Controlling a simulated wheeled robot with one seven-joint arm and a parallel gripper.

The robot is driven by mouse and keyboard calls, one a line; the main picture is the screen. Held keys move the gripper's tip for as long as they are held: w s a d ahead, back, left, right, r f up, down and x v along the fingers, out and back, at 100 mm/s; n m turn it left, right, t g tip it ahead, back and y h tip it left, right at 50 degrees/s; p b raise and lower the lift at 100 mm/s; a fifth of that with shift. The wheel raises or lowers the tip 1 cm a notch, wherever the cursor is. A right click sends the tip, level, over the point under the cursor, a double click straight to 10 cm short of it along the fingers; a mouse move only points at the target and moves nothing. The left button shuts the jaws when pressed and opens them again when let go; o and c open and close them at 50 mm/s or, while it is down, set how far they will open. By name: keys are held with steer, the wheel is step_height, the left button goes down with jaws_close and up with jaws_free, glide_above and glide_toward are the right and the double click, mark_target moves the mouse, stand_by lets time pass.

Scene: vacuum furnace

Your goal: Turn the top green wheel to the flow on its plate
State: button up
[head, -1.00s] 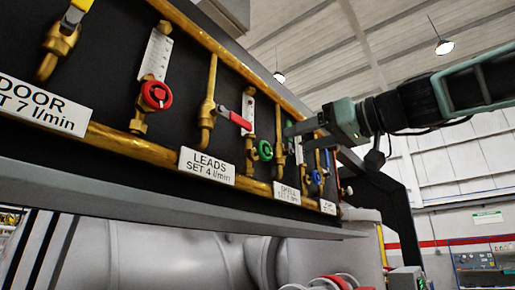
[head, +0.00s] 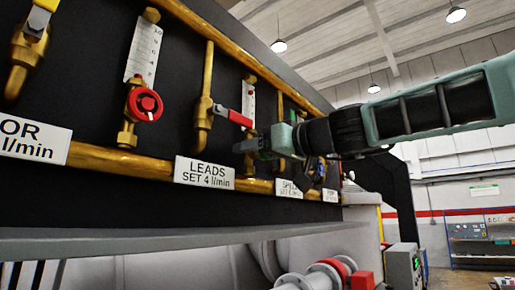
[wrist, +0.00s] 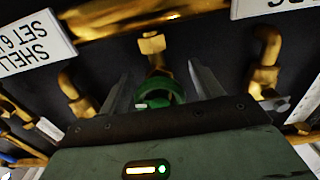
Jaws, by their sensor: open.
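The green wheel (wrist: 160,92) is on a brass fitting of the dark panel and shows in the wrist view, its lower part hidden by my gripper's body. My gripper (wrist: 160,80) is open, with one finger on each side of the wheel; I cannot tell whether they touch it. In the head view, my gripper (head: 241,147) is at the panel and hides the wheel. A white scale (head: 249,105) stands above that spot. The plate (head: 204,173) reading LEADS SET 4 l/min is to its left; the SHELL SET 6 plate (wrist: 36,42) shows upside down in the wrist view.
A red-handled valve (head: 233,117) is just left of my gripper. A red wheel (head: 145,104) is further left. Brass elbows (wrist: 75,92) flank the green wheel in the wrist view. A horizontal brass pipe (head: 130,160) and a grey ledge (head: 130,238) run below.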

steer(key=c, duration=1)
steer(key=shift+m, duration=0.3)
steer(key=m+b, duration=0.4)
steer(key=m, duration=0.8)
